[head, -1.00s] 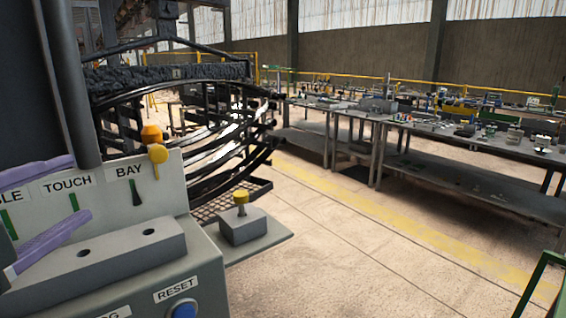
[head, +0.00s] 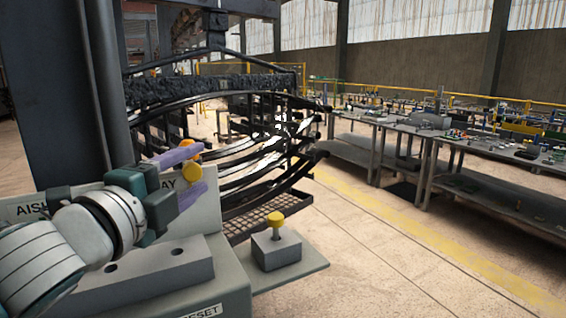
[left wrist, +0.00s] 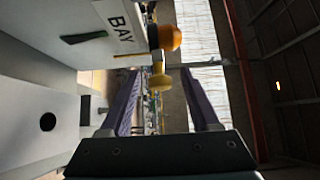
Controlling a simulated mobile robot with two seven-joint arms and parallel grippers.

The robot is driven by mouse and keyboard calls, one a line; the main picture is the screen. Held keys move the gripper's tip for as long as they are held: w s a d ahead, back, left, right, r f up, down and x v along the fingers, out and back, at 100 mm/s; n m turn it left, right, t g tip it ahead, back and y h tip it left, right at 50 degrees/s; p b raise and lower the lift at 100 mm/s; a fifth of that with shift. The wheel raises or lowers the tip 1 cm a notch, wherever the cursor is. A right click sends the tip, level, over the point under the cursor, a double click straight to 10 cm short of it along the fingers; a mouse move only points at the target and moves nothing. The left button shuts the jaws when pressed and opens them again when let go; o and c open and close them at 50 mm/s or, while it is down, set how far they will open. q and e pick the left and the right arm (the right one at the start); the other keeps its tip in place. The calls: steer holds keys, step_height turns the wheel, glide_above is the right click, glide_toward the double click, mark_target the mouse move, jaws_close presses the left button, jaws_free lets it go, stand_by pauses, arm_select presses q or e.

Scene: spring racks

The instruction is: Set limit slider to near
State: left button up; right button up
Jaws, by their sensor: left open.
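No label reading limit or near is legible, so I cannot tell for sure which part is the limit slider. A yellow knob (head: 190,172) stands at the right end of the grey labelled panel (head: 222,212), by the word BAY; it also shows in the left wrist view (left wrist: 160,80). An orange knob (left wrist: 168,36) is close to it. My left gripper (head: 205,168) is open, its purple fingers spread on either side of the yellow knob in both views. I cannot tell whether they touch it. My right gripper is out of view.
Another yellow knob (head: 276,220) tops a grey block (head: 276,250) on a plate right of the panel. A grey bar with holes (head: 150,275) lies before the panel. A dark rack of curved springs (head: 250,160) stands behind. Floor to the right is clear; benches (head: 480,170) stand beyond.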

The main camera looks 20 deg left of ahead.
arm_select(q)
steer(key=shift+w, duration=0.15)
steer(key=shift+c, duration=0.3)
jaws_close()
stand_by(1.1)
